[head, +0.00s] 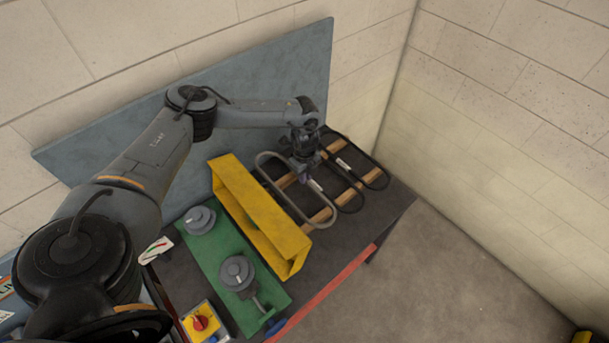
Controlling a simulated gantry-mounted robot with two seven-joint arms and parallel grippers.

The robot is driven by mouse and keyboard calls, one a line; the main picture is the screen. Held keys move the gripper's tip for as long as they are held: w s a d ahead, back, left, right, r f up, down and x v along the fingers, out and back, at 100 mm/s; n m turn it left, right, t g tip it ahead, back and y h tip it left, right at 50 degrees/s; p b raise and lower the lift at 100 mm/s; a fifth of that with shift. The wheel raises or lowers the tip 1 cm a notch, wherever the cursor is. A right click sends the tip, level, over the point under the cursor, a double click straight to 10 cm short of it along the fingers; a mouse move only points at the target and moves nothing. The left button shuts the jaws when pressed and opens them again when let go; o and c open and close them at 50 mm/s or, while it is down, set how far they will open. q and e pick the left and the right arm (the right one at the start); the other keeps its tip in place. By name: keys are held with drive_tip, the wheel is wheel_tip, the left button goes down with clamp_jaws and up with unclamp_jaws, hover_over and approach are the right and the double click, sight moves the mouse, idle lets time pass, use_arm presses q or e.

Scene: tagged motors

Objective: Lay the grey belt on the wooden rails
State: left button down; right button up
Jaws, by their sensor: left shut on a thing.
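The grey belt (266,177) is a long rounded loop at the left end of the wooden rails (320,216). My left gripper (304,174) is shut on the grey belt at its right side. The belt lies at or just above the rails; I cannot tell whether it touches them. Two darker belts lie on the rails to the right, a middle one (352,209) and a far right one (379,187). The gripper and wrist hide part of the rails and the upper part of the middle belt. My right gripper is not in view.
A yellow channel-shaped guard (260,215) stands just left of the belt. A green plate (213,247) with two grey pulleys (236,272) lies further left. A red switch on a yellow box (200,322) is at the front. A blue-grey panel (270,75) stands behind.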

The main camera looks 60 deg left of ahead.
use_arm(q)
drive_tip(key=shift+f+b, duration=3.55)
drive_tip(key=shift+f, duration=0.65)
drive_tip(key=c, duration=1.1)
unclamp_jaws()
